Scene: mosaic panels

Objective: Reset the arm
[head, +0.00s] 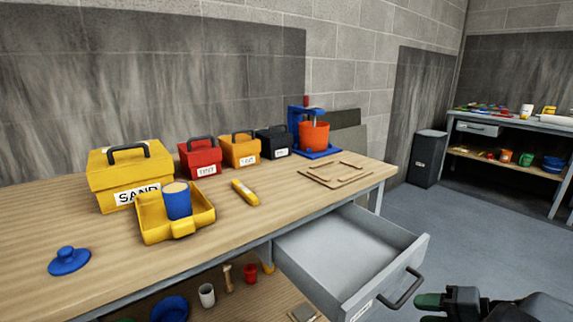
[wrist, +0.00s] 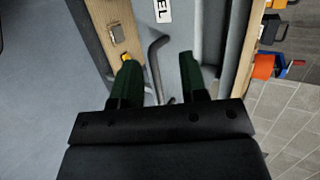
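My gripper (head: 432,301) is at the lower right of the head view, just right of the open drawer's handle (head: 402,289). In the wrist view, my gripper (wrist: 158,62) has its two dark green fingers apart, with nothing held. The handle (wrist: 154,62) shows in the gap between them, beyond the tips. The grey drawer (head: 345,250) is pulled out from under the workbench (head: 240,236), and its visible inside is empty. Its front (wrist: 172,45) bears a label, partly cut off in the wrist view.
On the bench are a yellow SAND box (head: 110,180), a yellow tray (head: 150,226) with a blue cup (head: 177,204), smaller toolboxes and an orange bucket (head: 313,136). A lower shelf holds cups. Floor (head: 460,220) is clear right of the drawer; another bench (head: 510,130) stands beyond.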

